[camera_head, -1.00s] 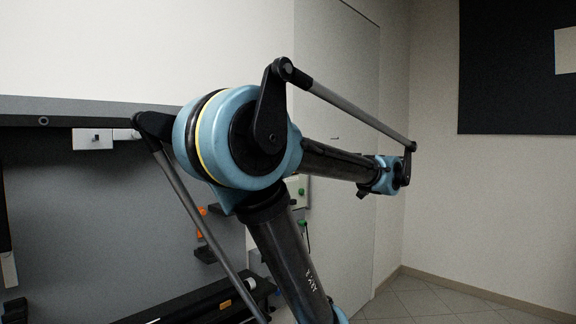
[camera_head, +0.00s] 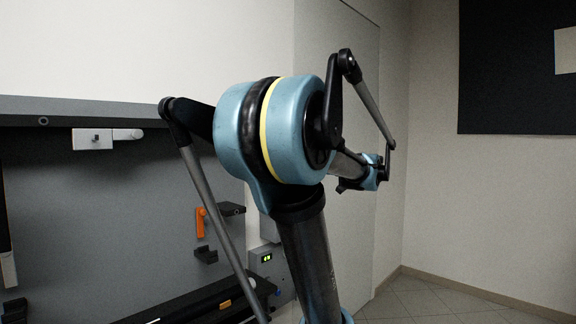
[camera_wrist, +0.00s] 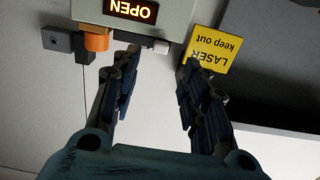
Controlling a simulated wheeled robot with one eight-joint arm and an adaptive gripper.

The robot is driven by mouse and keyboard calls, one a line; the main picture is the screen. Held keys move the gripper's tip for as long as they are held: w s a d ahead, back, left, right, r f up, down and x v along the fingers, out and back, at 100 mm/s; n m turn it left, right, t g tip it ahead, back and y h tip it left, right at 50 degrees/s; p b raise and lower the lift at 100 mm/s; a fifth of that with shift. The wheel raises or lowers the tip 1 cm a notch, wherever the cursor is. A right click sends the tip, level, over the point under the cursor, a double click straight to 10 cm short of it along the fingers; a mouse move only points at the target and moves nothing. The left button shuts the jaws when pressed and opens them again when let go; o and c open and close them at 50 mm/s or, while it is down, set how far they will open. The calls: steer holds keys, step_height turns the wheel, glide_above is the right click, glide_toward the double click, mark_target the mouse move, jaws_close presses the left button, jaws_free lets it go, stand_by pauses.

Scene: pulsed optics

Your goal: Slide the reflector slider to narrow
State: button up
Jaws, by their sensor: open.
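My gripper (camera_wrist: 158,70) shows in the wrist view with its two dark fingers apart and nothing between them. It points at a pale box with a lit sign reading OPEN (camera_wrist: 134,10), upside down in this view. An orange part (camera_wrist: 95,40) and a small grey block (camera_wrist: 155,45) sit along that box's edge, near the left finger. I cannot tell whether any of these is the reflector slider. In the head view, a white block with a small dark knob (camera_head: 93,139) is on the grey panel at left; whether it is the slider is unclear.
A yellow laser warning sign (camera_wrist: 214,50) is beside the right finger. In the head view, an orange part (camera_head: 200,223), black brackets (camera_head: 206,255) and a box with a green display (camera_head: 266,258) are behind my arm. The floor (camera_head: 430,297) at right is clear.

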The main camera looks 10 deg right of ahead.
steer(key=x, duration=0.9)
stand_by(0.3)
